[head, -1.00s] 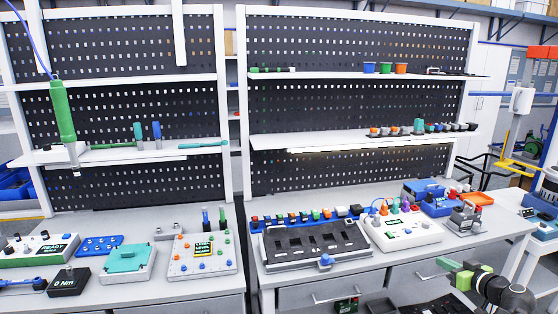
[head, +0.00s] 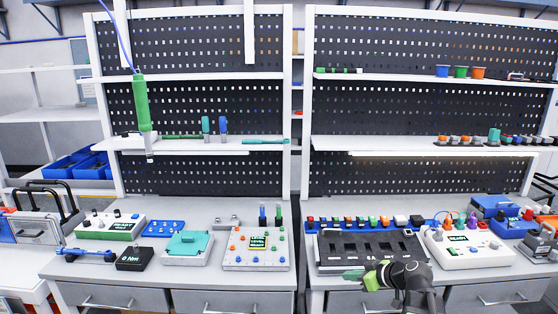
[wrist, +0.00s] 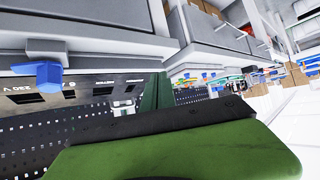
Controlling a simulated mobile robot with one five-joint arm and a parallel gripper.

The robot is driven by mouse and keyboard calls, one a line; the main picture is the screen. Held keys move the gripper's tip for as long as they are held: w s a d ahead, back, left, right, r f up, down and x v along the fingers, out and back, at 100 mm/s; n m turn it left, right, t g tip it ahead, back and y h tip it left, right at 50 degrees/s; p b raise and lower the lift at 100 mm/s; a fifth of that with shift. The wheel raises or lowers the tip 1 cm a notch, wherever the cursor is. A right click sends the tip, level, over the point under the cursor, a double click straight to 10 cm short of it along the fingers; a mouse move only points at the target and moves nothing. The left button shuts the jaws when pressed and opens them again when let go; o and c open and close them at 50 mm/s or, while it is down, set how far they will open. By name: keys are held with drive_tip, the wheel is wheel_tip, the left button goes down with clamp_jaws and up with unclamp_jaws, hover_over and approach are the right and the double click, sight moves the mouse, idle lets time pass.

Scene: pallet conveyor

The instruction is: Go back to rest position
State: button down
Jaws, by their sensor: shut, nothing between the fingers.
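My gripper (head: 352,274) shows in the head view at the front edge of the right workbench (head: 495,268), just in front of the dark slotted tray (head: 335,249). Its green fingers point left in the picture, are shut together and hold nothing. In the wrist view the upright green finger (wrist: 158,92) stands beyond the gripper's green body. My gripper's gap to the bench is hard to tell.
The left workbench (head: 110,272) carries a green-faced box (head: 110,226), a teal-lidded box (head: 187,244) and a light panel with coloured buttons (head: 255,249). A green tool (head: 142,103) hangs from a blue cord above. Pegboard shelves stand behind. Drawers (head: 225,301) line the front.

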drive_tip(key=s+a+f+g+h, duration=0.1)
drive_tip(key=s+a+f+g, duration=0.25)
drive_tip(key=a, duration=0.45)
drive_tip(key=s+a+f+g+h, duration=0.2)
drive_tip(key=s+a+f+g, duration=0.1)
drive_tip(key=s+a+f, duration=0.3)
drive_tip(key=s+d+m+g+h, duration=0.2)
drive_tip(key=s+d+m+h, duration=0.2)
drive_tip(key=s+d+m, duration=0.1)
drive_tip(key=d+m, duration=0.1)
drive_tip(key=m, duration=0.1)
drive_tip(key=shift+f+m, duration=0.4)
drive_tip(key=shift+d, duration=0.2)
